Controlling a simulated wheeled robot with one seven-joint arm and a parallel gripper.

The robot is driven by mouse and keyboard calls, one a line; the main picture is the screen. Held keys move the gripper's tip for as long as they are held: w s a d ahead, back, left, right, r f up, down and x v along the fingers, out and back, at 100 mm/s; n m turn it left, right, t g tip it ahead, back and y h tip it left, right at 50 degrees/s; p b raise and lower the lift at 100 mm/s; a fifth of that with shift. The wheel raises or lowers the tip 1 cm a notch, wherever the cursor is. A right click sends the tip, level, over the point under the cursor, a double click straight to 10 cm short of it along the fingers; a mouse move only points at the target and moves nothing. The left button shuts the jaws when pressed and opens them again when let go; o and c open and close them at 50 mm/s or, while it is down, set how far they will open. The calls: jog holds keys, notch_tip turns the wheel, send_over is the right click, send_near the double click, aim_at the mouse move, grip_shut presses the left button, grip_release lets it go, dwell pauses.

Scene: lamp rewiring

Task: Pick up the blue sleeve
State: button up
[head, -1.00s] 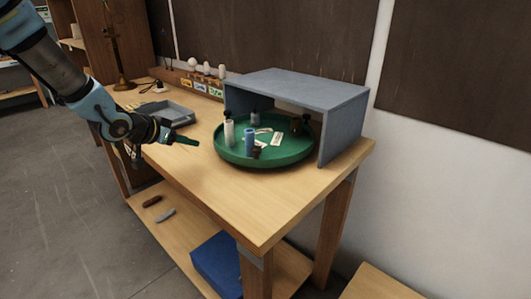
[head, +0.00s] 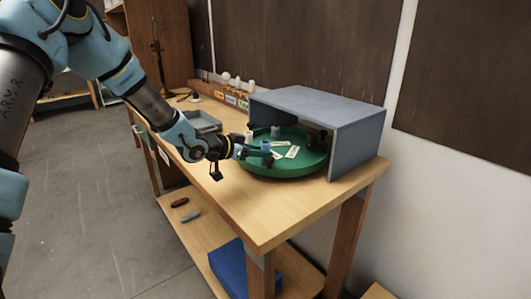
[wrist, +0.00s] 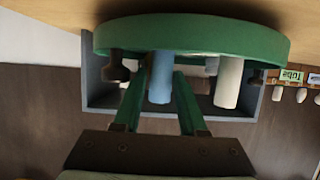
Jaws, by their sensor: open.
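The blue sleeve (head: 266,146) stands upright near the front rim of a round green tray (head: 290,170). In the wrist view, which is upside down, the blue sleeve (wrist: 160,78) shows between the two green fingers of my gripper (wrist: 158,80). The fingers are apart, one on each side of it, and no contact is visible. In the head view my gripper (head: 262,155) reaches over the tray's near left rim, and its fingers partly hide the sleeve's lower part.
A white sleeve (wrist: 229,80) stands close beside the blue one. A grey sleeve (head: 275,131) and pale cards (head: 292,152) are farther in on the tray. A grey open-fronted shelter (head: 355,145) covers the tray's back. A grey bin (head: 207,121) sits left.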

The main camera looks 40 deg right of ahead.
jog(key=p+x, duration=0.2)
jog(key=x, duration=0.3)
jog(key=shift+w, duration=0.15)
jog(key=shift+f, duration=0.1)
grip_shut()
